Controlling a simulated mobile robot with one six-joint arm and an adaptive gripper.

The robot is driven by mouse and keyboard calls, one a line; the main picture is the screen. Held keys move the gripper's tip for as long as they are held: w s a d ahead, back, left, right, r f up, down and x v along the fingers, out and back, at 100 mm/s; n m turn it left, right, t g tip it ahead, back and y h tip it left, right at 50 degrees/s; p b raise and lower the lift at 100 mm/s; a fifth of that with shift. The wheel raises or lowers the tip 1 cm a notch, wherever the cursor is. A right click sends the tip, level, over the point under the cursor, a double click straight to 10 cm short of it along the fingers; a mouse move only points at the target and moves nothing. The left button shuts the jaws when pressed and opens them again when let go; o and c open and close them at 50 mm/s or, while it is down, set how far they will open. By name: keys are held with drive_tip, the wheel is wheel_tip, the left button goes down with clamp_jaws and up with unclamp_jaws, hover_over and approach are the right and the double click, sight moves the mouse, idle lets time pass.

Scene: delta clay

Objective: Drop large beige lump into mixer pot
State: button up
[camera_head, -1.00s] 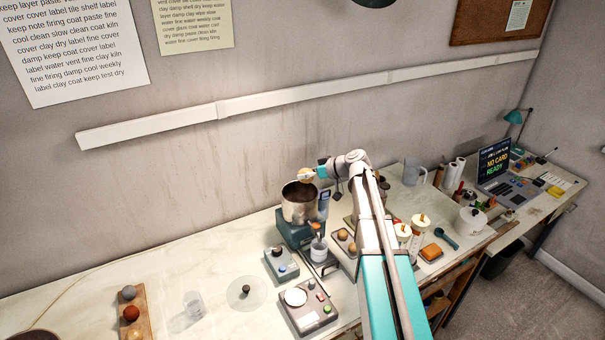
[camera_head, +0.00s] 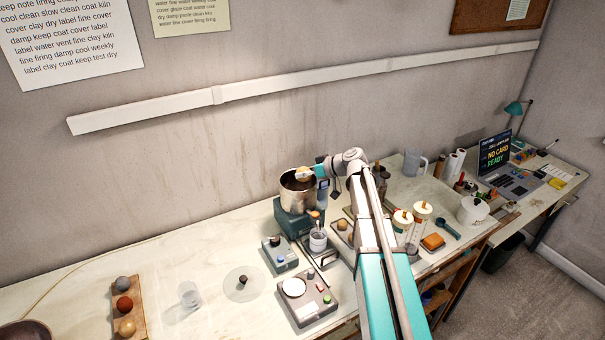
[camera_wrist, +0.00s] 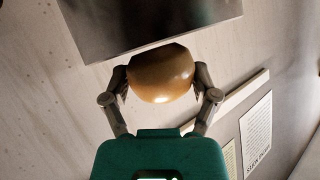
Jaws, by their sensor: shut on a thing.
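The mixer pot (camera_head: 296,203) is a round metal bowl on a teal base, upright at the back of the bench. The large beige lump (camera_head: 303,174) is at the pot's mouth, near its back right rim. My gripper (camera_head: 309,173) reaches in from the right and is shut on the lump. In the wrist view the rounded, shiny lump (camera_wrist: 161,74) sits between both fingers of my gripper (camera_wrist: 162,88). A dark metallic surface fills the upper part of that view. I cannot tell how deep the lump is inside the pot.
A small cup (camera_head: 318,241) stands in front of the mixer. A scale (camera_head: 306,303) and a button box (camera_head: 280,254) are nearer. Lidded jars (camera_head: 402,232) stand right of my arm. A wooden board with several balls (camera_head: 137,295) lies left. The bench's left back is clear.

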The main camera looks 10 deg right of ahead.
drive_tip(key=shift+f+b, duration=0.5)
drive_tip(key=shift+f, duration=0.3)
drive_tip(key=o, duration=1.1)
drive_tip(key=shift+r, duration=0.1)
